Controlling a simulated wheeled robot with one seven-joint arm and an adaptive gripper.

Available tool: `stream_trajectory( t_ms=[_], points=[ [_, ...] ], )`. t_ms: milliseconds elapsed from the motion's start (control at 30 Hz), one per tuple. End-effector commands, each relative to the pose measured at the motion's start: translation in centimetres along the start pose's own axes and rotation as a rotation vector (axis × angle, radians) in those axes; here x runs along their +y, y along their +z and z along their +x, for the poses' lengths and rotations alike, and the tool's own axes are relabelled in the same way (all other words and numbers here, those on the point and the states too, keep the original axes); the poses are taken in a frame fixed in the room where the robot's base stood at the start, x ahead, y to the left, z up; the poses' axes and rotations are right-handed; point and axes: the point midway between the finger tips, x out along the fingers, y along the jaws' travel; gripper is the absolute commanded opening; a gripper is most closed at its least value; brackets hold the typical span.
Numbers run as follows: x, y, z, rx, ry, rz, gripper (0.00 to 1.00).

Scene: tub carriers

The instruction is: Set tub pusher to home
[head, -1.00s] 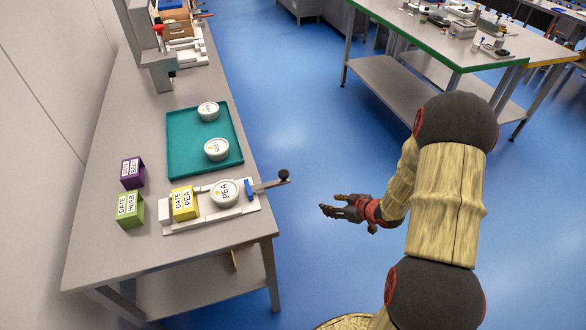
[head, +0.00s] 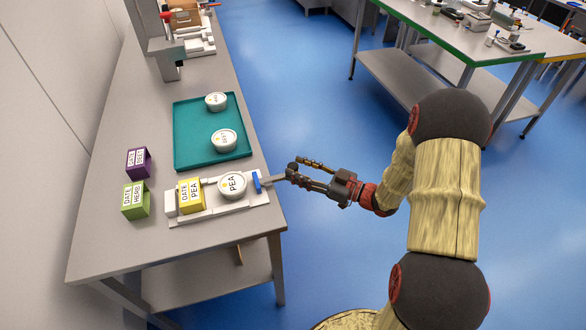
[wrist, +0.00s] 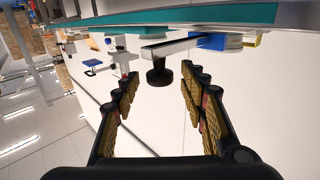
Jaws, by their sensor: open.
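The tub pusher shows as a blue block (head: 257,182) with a grey bar ending in a dark knob, at the right end of a white carrier (head: 238,209). The wrist view shows the blue block (wrist: 215,41), the bar and the black knob (wrist: 158,74). A white tub marked PEA (head: 232,185) sits in the carrier left of the blue block, and a yellow DATE PEA block (head: 191,197) stands left of the tub. My gripper (head: 296,169) is open at the knob end. In the wrist view its fingers (wrist: 161,77) lie either side of the knob, with gaps showing.
A teal tray (head: 184,165) with two white tubs lies behind the carrier. A purple block (head: 138,162) and a green DATE HERB block (head: 135,200) stand left on the bench (head: 105,245). A grey post (head: 165,60) stands farther back. Blue floor is open right of the bench.

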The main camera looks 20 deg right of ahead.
Motion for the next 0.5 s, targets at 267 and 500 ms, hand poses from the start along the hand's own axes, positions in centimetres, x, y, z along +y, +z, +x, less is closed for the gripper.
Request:
stream_trajectory(
  t_ms=[267, 500],
  points=[
    [0.0, 0.0, 2.2, -0.001, 0.000, 0.000, 0.43],
    [0.1, 0.0, 2.3, -0.001, 0.001, 0.000, 0.43]
  ],
)
